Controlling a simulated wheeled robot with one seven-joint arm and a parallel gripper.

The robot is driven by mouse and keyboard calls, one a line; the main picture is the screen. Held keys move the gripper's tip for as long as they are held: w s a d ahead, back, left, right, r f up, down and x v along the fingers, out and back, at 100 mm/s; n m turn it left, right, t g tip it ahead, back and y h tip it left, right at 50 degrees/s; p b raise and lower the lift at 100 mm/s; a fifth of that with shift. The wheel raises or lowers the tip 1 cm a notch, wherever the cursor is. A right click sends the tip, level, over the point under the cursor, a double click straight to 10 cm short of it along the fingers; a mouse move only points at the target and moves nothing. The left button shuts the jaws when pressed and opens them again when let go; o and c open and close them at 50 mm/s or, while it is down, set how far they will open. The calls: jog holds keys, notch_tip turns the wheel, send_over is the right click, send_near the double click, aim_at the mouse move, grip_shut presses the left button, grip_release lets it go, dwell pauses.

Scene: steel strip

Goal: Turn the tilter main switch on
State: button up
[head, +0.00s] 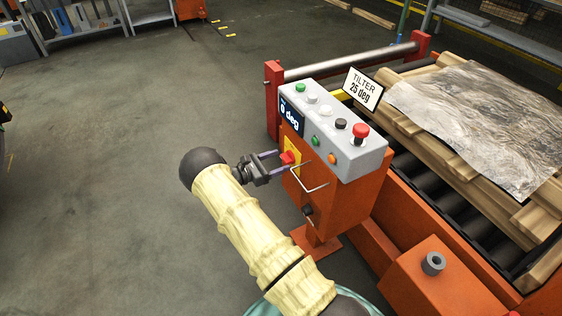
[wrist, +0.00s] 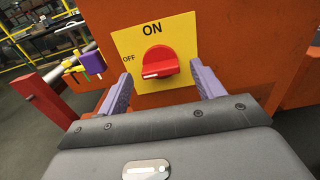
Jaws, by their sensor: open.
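The tilter main switch is a red rotary knob (wrist: 159,64) on a yellow plate (wrist: 182,32) marked ON at the top and OFF at the left. The knob's handle lies roughly sideways, with its white mark at the left end, toward OFF. In the head view, the knob (head: 288,157) is on the side of the orange control pedestal (head: 345,198). My gripper (wrist: 161,75) is open, with one purple finger on each side of the knob. I cannot tell whether either finger touches it. In the head view, my gripper (head: 279,162) reaches the plate from the left.
The grey panel (head: 372,163) above has several buttons, a red mushroom button (head: 360,132) and a display (head: 291,114) reading 0 deg. A wire guard (head: 308,184) sticks out beside the switch. A sign (head: 363,89) says TILTER 25 deg. Open floor (head: 130,150) lies at left.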

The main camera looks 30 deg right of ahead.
jog(key=shift+d, duration=1)
jog(key=c, duration=1)
